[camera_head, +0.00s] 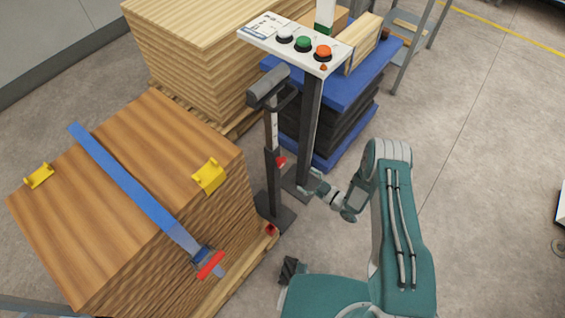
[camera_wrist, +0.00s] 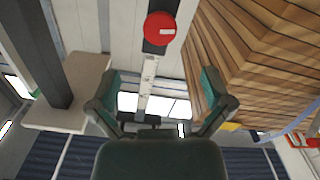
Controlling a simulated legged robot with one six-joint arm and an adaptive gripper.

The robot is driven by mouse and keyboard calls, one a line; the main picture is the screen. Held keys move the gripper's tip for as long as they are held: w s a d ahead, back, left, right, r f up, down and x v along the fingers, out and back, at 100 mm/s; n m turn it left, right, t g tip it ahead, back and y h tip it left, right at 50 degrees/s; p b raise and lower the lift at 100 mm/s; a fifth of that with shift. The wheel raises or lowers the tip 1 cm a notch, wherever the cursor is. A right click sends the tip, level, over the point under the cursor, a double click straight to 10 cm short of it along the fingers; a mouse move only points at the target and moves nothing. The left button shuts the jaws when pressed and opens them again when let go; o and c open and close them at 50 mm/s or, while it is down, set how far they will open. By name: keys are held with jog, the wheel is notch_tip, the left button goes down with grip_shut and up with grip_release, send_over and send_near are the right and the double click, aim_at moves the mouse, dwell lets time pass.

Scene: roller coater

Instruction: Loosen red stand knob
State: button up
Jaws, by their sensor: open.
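The red stand knob (camera_head: 281,162) sits on the dark upright post of a stand (camera_head: 272,185), beside the stacked wood boards. In the wrist view the round red knob (camera_wrist: 160,28) is near the top centre, with a pale marked strip of the post running down from it. My gripper (camera_head: 311,184) is to the right of the knob in the head view, apart from it. In the wrist view my gripper (camera_wrist: 161,82) is open and empty, its two fingers spread either side of the post's line. The knob lies beyond the fingertips.
A strapped wood stack (camera_head: 130,180) stands left of the stand. A button panel (camera_head: 295,43) on a dark column (camera_head: 309,130) rises behind my gripper. A blue lift table (camera_head: 345,95) is behind it.

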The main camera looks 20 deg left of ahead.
aim_at(284, 164)
jog(key=shift+m, duration=0.4)
jog(key=x, duration=1.1)
jog(key=shift+d, duration=0.1)
jog(key=c, duration=1.1)
